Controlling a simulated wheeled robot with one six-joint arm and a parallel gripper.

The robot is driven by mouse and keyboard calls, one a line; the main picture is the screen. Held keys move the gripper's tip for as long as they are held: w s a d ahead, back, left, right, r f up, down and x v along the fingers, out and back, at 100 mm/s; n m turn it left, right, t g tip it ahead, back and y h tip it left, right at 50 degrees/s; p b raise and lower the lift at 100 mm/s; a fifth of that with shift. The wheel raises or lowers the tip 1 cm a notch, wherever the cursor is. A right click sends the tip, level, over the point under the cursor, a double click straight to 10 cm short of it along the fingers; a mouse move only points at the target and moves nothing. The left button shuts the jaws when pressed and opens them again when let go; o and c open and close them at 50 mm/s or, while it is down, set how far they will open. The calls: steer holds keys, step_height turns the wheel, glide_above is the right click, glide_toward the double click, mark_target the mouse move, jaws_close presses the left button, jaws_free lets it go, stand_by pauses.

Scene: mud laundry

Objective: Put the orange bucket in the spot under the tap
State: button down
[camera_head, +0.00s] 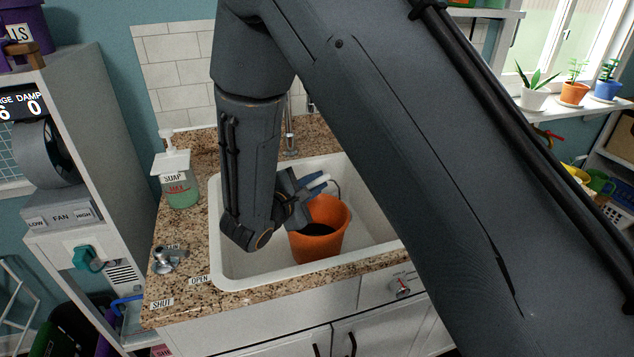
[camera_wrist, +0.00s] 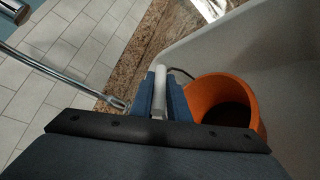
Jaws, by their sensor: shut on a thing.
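The orange bucket (camera_head: 322,236) is inside the white sink (camera_head: 226,262), upright or nearly so. It also shows in the wrist view (camera_wrist: 258,128), to the right of my fingers. My gripper (camera_head: 314,184) is shut on the white grip of the bucket's wire handle; in the wrist view the grip sits between the blue fingers (camera_wrist: 160,95). I cannot tell whether the bucket touches the basin floor. The metal tap (camera_head: 290,138) stands behind the sink, partly hidden by my arm. Its spout end and the spot under it are not clear in the head view.
A soap bottle (camera_head: 176,172) stands on the granite counter left of the sink. A metal lever (camera_head: 166,259) is at the front left, near OPEN and SHUT labels. A tall grey unit (camera_head: 95,125) stands left. My arm hides the sink's right side.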

steer(key=shift+f, duration=0.15)
steer(key=c, duration=1.7)
jaws_free()
